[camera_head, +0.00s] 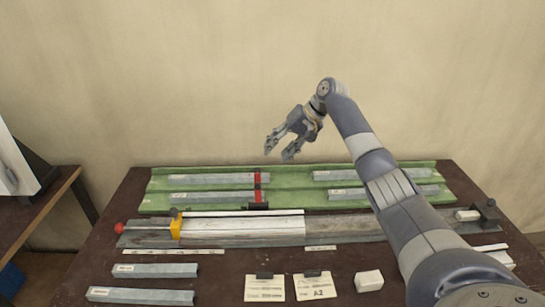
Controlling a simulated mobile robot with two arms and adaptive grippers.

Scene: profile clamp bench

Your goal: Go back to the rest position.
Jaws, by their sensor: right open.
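My right arm comes in from the lower right. Its gripper (280,149) is open and empty, held up in front of the wall and above the back edge of the green tray (300,172). It points down and to the left and touches nothing. My left gripper is not in view. Below it is the clamp bench (150,240), a long grey bed holding a light profile (245,230). A yellow clamp block (176,225) with a red knob (119,228) stands at its left end.
Grey profiles (215,179) lie in the green tray, some by a red band (257,185). More profiles (155,270) lie at the front left. Two paper cards (265,288) and a white block (368,281) lie at the front. A dark end stop (487,210) stands at right.

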